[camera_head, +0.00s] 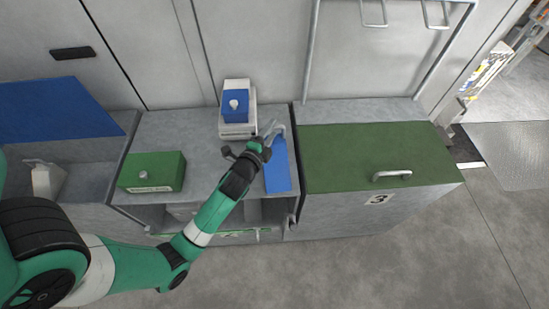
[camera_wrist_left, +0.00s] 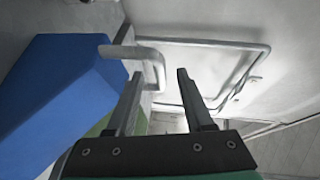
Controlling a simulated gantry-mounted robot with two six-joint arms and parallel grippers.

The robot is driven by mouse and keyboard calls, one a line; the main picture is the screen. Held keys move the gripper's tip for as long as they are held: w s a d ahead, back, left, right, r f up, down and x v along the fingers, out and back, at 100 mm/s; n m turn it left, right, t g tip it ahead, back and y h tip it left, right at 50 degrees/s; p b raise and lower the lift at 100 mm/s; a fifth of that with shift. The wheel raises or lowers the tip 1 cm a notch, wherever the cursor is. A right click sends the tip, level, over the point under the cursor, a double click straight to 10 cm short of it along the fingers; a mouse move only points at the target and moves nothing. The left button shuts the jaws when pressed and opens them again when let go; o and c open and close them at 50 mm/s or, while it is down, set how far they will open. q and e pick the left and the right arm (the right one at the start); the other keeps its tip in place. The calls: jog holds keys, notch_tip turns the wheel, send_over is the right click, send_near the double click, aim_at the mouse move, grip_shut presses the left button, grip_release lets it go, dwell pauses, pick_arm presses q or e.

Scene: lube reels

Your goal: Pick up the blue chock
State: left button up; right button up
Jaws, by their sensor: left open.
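The blue chock (camera_head: 277,167) is a long blue wedge with a bent grey metal handle at its far end. It lies at the right side of the grey bench top. In the left wrist view the chock (camera_wrist_left: 55,105) fills the left side, and its handle (camera_wrist_left: 122,52) reaches toward the fingers. My left gripper (camera_head: 268,130) is at the chock's far end, by the handle. In the wrist view its two fingers (camera_wrist_left: 160,74) are apart, and the bent end of the handle shows between them. I cannot tell whether they touch it. My right gripper is out of view.
A white device with a blue block (camera_head: 236,104) stands just left of the gripper. A green box (camera_head: 152,171) sits at the bench's left. A green-lidded bin (camera_head: 370,155) marked 3 adjoins on the right. A raised blue lid (camera_head: 55,108) is far left. Floor is clear in front.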

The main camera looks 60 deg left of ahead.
pick_arm(q)
jog(key=shift+w+a+f, duration=0.1)
jog(key=shift+w+a, duration=0.05)
jog(key=b+x, duration=0.2)
jog(key=x, duration=0.2)
jog(key=shift+w+a, duration=0.15)
jog(key=shift+w, duration=0.25)
grip_shut()
dwell(0.9)
jog(key=shift+r, duration=0.2)
